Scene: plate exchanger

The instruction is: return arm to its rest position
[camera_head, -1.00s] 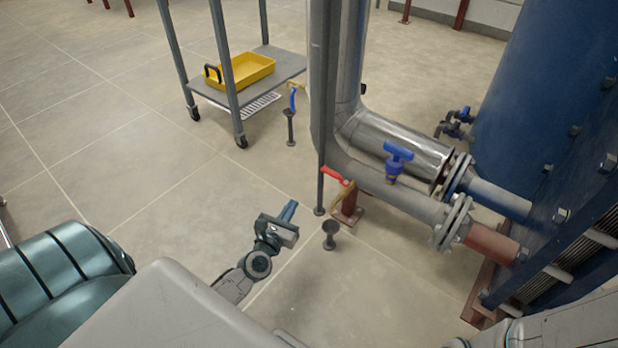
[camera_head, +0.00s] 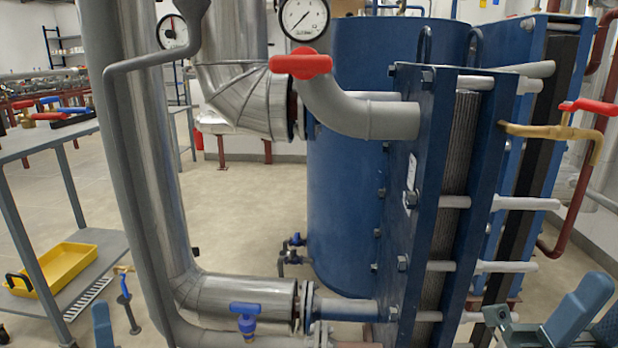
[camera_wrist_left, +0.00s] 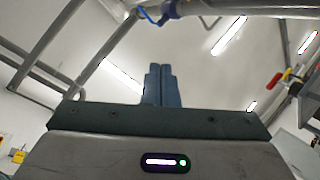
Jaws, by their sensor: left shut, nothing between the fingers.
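My left gripper (camera_head: 103,325) shows at the bottom left of the head view, where only its blue fingers rise into the picture. In the left wrist view its two fingers (camera_wrist_left: 161,85) stand side by side, shut and empty, against the ceiling. My right gripper (camera_head: 580,315) is at the bottom right of the head view, in front of the plate exchanger. It is partly cut off by the frame edge, and its jaw opening is not clear.
The blue plate exchanger (camera_head: 400,230) and grey pipes fill the middle and right. A red-handled valve (camera_head: 300,66) and a blue-handled valve (camera_head: 245,310) sit on the pipes. A cart (camera_head: 110,245) with a yellow tray (camera_head: 58,274) stands at the left.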

